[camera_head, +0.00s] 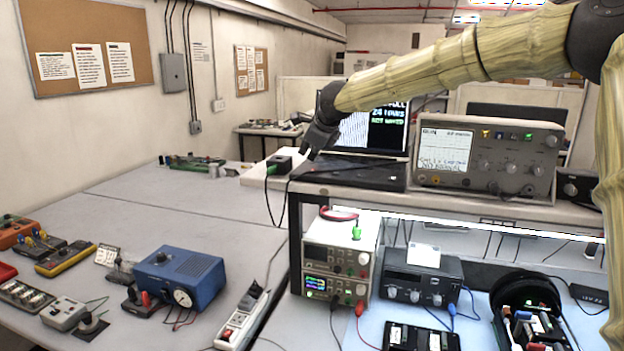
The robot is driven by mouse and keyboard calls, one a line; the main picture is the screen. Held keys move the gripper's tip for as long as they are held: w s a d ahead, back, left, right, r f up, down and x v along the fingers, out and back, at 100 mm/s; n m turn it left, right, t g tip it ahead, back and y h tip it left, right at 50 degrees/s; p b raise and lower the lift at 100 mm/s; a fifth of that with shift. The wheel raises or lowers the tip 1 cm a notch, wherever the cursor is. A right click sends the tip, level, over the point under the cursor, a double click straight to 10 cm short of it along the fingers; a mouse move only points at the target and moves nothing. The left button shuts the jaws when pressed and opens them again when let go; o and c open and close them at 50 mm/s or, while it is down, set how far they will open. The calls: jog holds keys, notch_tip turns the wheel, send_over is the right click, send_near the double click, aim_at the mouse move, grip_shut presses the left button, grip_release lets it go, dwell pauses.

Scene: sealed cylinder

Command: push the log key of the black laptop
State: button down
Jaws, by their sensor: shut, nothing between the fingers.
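The black laptop (352,174) stands open on the raised shelf at the centre. Its screen (388,130) is lit and shows a waveform and green and white text, partly covered by my arm. Its keyboard deck is dark, and single keys, the log key among them, are too small to make out. My gripper (306,153) is shut and empty. It points down in front of the left part of the screen, near the left end of the laptop's deck. I cannot tell whether it touches the laptop.
A small black box with a green plug (285,163) sits left of the laptop. An oscilloscope (487,157) stands close on its right. Power supplies (338,262) are on the bench below the shelf (450,200). A blue instrument (180,277) stands on the left table.

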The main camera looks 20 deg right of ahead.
aim_at(305, 169)
jog(key=shift+d+f, duration=0.1)
jog(key=shift+f, duration=0.6)
jog(key=shift+f+b, duration=0.3)
jog(key=shift+f, duration=0.5)
dwell(1.7)
jog(key=shift+r, duration=0.2)
jog(key=shift+r+p, duration=0.65)
jog(key=shift+p, duration=0.25)
jog(key=shift+r+p, duration=2.4)
jog(key=shift+r, duration=0.1)
